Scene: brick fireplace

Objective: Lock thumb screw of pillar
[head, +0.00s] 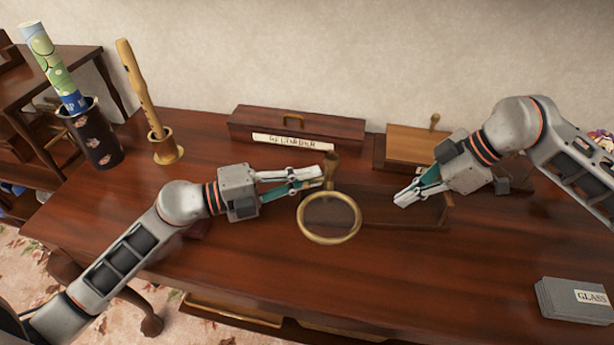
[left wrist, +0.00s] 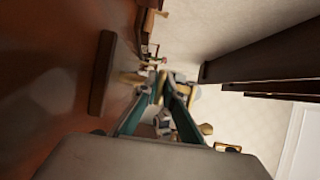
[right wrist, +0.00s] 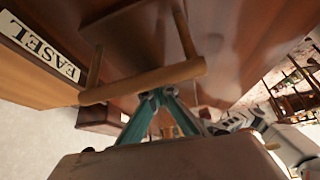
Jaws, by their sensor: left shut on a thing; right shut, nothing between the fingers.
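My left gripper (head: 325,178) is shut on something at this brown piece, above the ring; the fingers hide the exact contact. My right gripper (head: 403,197) is shut and empty, right of the ring, by a low wooden frame (head: 435,208). In the right wrist view its fingertips (right wrist: 160,95) are close to a wooden bar (right wrist: 140,82); I cannot tell if they touch. I cannot make out the thumb screw.
A long box labelled RECORDER (head: 330,122) lies at the back. A box labelled EASEL (right wrist: 35,65) shows in the right wrist view. A recorder on a stand (head: 165,150) and a dark holder with a rolled paper (head: 95,135) stand left. GLASS cards (head: 575,300) lie front right; the front middle is clear.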

